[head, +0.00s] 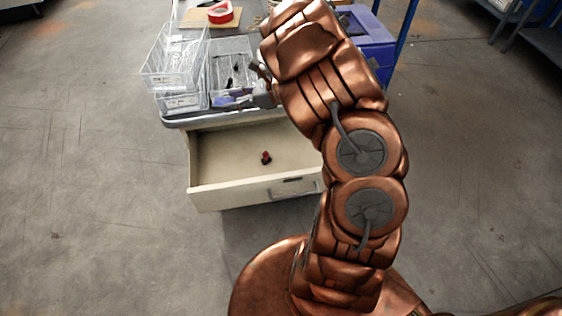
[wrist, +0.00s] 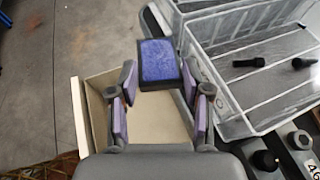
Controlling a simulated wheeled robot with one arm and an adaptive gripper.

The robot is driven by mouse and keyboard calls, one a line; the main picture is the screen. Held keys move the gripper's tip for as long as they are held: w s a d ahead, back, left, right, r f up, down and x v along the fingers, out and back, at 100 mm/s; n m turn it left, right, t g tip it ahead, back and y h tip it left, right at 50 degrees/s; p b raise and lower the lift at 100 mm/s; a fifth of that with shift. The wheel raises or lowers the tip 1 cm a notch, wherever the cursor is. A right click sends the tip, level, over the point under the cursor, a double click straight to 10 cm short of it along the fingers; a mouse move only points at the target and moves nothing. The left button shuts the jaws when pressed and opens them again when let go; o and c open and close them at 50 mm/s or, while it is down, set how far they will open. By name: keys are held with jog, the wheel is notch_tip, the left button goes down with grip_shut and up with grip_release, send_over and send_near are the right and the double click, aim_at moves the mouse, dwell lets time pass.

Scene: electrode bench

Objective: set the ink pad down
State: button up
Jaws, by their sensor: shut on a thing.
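The ink pad (wrist: 160,62) has a blue top and a dark rim. In the wrist view my gripper (wrist: 158,78) is shut on it, with purple-lined fingers on either side. The pad is held above the open drawer (wrist: 82,118) and left of a clear bin. In the head view my gripper (head: 250,94) is by the bench's front edge, partly hidden by my arm. A blue-purple patch shows there, but I cannot tell pad from finger lining. The pad's underside is hidden.
The drawer (head: 255,192) is pulled out, with a small red-and-black thing (head: 266,158) inside and bare floor around it. Clear bins (head: 172,62) stand on the bench's left. One bin (wrist: 222,92) holds black pieces. Red tape (head: 220,13) lies at the back.

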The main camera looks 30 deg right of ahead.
jog(key=s+d+f+m+t+h+b, duration=0.1)
jog(key=s+d+f+b, duration=0.5)
jog(key=d+f+b, duration=0.75)
jog(key=s+d+f+m+t+h+b, duration=0.1)
jog(key=s+d+f+b, duration=0.65)
jog(key=b, duration=1.45)
send_near(278, 143)
jog(key=w+a, duration=0.2)
jog(key=w, duration=0.1)
jog(key=w+a+r, duration=0.1)
jog(key=w, duration=0.1)
jog(key=shift+w+a, duration=0.15)
jog(key=shift+a, duration=0.25)
jog(key=shift+w+a+f+b, duration=0.65)
jog(key=shift+w+a+f, duration=0.15)
jog(key=shift+w+f, duration=0.25)
jog(key=shift+f, duration=0.1)
jog(key=o, duration=1.3)
jog(key=shift+o, duration=0.2)
